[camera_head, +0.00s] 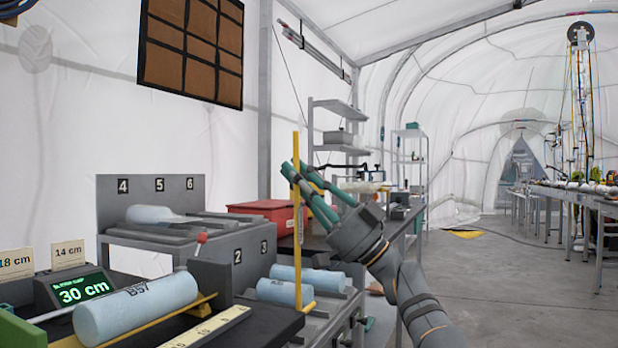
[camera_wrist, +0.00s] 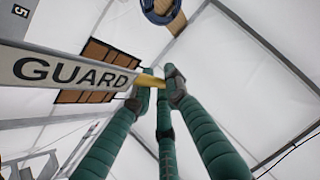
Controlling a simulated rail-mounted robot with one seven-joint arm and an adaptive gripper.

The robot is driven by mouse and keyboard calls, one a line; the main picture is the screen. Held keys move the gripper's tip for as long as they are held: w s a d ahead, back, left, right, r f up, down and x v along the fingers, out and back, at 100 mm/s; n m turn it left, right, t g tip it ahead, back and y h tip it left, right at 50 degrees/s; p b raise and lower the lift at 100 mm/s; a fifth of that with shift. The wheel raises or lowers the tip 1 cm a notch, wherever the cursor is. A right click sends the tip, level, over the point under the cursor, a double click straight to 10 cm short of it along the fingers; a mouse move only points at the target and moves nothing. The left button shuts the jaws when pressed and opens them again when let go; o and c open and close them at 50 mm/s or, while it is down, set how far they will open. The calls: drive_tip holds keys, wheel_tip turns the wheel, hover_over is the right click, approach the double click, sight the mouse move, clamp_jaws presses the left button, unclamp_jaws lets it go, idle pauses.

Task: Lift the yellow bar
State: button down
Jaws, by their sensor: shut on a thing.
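The yellow bar (camera_head: 298,262) stands upright in the head view, with a short foot bending to the right at its lower end. My gripper (camera_head: 294,172) has green fingers shut on the bar's upper part, approaching from the right. In the wrist view, a short piece of the yellow bar (camera_wrist: 151,81) shows between the fingertips (camera_wrist: 160,78). A white plate marked GUARD (camera_wrist: 70,70) reaches in from the left there. The bar's lower end is in front of pale blue cylinders; whether it touches anything there I cannot tell.
Blue cylinders (camera_head: 285,291) lie on the rack behind the bar. A blue cylinder marked 857 (camera_head: 135,308) lies at the front left near a display reading 30 cm (camera_head: 82,291). A red box (camera_head: 262,211) is behind. Open floor (camera_head: 500,275) lies to the right.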

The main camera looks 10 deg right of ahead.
idle(0.3)
drive_tip(key=c, duration=1.7)
unclamp_jaws()
drive_tip(key=shift+o, duration=0.2)
drive_tip(key=v, duration=1.2)
drive_tip(key=x, duration=1.2)
drive_tip(key=shift+w+d, duration=0.15)
drive_tip(key=shift+w, duration=0.1)
